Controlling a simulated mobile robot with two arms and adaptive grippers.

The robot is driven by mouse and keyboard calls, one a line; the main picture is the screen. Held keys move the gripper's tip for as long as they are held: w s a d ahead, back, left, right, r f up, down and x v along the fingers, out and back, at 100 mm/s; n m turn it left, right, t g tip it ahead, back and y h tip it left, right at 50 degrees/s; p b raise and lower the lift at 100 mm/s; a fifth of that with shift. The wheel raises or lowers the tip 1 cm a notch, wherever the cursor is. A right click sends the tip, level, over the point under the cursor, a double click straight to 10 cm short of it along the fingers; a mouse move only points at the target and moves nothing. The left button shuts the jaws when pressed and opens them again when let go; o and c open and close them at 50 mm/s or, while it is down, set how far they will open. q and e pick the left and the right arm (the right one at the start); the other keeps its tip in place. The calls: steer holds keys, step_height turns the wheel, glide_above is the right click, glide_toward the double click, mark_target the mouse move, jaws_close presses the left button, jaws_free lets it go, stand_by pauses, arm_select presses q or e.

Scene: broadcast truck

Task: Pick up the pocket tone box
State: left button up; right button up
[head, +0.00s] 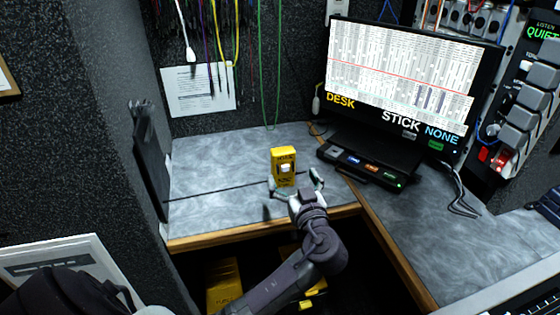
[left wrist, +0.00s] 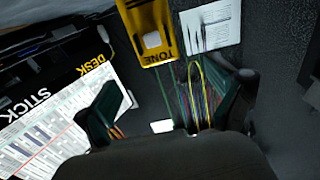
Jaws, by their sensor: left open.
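The pocket tone box (head: 284,157) is a small yellow box with a white square on its face. It stands upright on the grey desk. In the left wrist view the yellow box (left wrist: 147,20) is at the top, in front of the fingers, with the word TONE on it. My left gripper (head: 296,182) is open, its fingers spread on either side of the box's lower part in the head view. In the left wrist view the two dark green fingers (left wrist: 170,98) are apart with nothing between them. I cannot tell if either finger touches the box. My right gripper is not in view.
A monitor (head: 401,75) and a black button panel (head: 362,165) stand right of the box. The grey desk (head: 215,215) is clear left of the box, ending in a wooden front edge.

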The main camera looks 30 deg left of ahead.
mark_target(284, 159)
arm_select(q)
steer(key=x, duration=0.7)
steer(key=shift+a, duration=0.1)
steer(key=x, duration=0.5)
steer(key=shift+w, duration=0.15)
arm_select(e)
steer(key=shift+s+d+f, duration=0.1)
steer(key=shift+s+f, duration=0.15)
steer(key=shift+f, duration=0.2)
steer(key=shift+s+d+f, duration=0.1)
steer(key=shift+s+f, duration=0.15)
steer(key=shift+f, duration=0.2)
arm_select(q)
steer(key=shift+c, duration=0.4)
steer(key=shift+r, duration=0.1)
steer(key=c, duration=1.3)
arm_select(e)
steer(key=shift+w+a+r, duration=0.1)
